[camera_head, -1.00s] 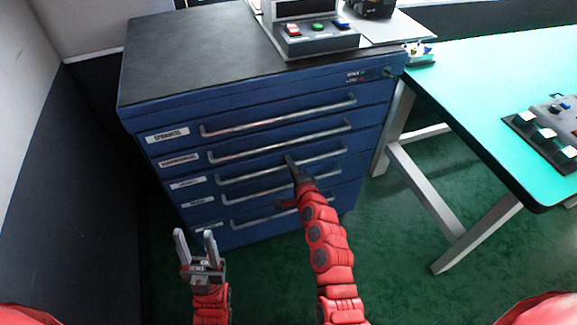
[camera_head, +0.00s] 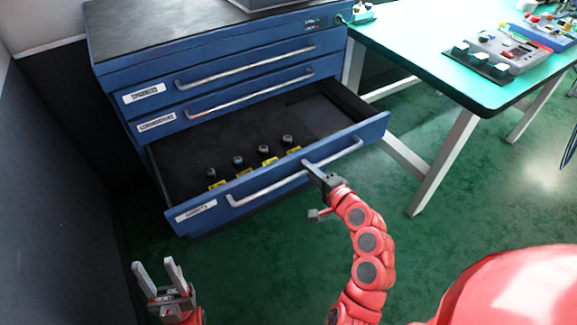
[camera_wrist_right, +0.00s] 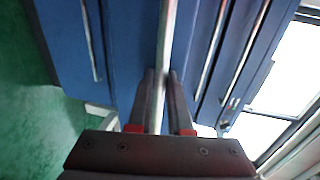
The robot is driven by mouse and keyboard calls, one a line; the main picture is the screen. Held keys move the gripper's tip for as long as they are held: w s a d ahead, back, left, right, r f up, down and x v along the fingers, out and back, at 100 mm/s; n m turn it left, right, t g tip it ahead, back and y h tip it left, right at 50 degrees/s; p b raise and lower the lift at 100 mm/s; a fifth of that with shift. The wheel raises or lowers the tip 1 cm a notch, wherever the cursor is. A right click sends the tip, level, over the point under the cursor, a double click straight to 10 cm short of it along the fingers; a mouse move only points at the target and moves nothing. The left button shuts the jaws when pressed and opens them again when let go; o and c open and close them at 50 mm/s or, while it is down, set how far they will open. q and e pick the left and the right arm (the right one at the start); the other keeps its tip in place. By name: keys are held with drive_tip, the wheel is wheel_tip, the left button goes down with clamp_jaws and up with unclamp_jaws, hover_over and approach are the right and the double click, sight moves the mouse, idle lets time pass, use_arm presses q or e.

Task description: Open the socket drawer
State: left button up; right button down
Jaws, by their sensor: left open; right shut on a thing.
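The blue cabinet's third drawer, the socket drawer (camera_head: 283,189), is pulled far out in the head view. Its label is too small to read surely. Several dark sockets with yellow tags stand in a row on its black floor. My right gripper (camera_head: 314,171) is shut on the drawer's silver bar handle (camera_head: 262,187), right of the handle's middle. In the right wrist view, the bar (camera_wrist_right: 160,85) runs between the two fingers (camera_wrist_right: 160,100). My left gripper (camera_head: 158,274) is open and empty, low at the left, apart from the cabinet.
Two shut drawers (camera_head: 228,90) lie above the open one; it hides those below. A green-topped table (camera_head: 430,60) with white legs stands to the right, bearing devices. A dark wall panel (camera_head: 50,190) is at the left. Green floor lies in front.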

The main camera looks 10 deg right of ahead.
drive_tip(key=f+v, duration=0.2)
drive_tip(key=v, duration=0.7)
drive_tip(key=shift+s+d+b, duration=0.15)
drive_tip(key=shift+s+b, duration=0.2)
drive_tip(key=shift+s, duration=0.2)
drive_tip(key=c, duration=1.1)
unclamp_jaws()
drive_tip(key=shift+r, duration=0.1)
drive_tip(key=shift+p+v, duration=2.75)
drive_tip(key=shift+v, duration=5.9)
